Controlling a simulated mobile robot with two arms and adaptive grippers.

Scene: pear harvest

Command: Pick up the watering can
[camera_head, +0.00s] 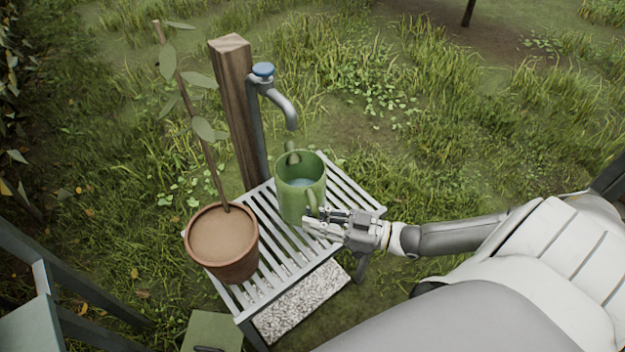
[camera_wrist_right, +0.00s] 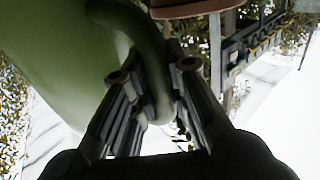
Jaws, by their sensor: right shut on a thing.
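The green watering can (camera_head: 292,205) stands upright on the slatted metal stand, below the tap, with water visible inside. Its spout points away, and its handle faces my right gripper. My right gripper (camera_head: 312,222) reaches in from the right and is shut on the can's handle. In the right wrist view, the two fingers (camera_wrist_right: 158,95) sit on either side of the curved green handle (camera_wrist_right: 150,50), and the can's body (camera_wrist_right: 50,60) fills the left. I cannot tell whether the can's base touches the slats. My left gripper is not in view.
A tap with a blue knob (camera_head: 263,70) on a wooden post (camera_head: 236,110) rises behind the can. A terracotta pot (camera_head: 228,262) with a leafy plant stands left of it on the slatted stand (camera_head: 345,195). A dark green box (camera_head: 210,332) is at the lower left. Open grass lies beyond.

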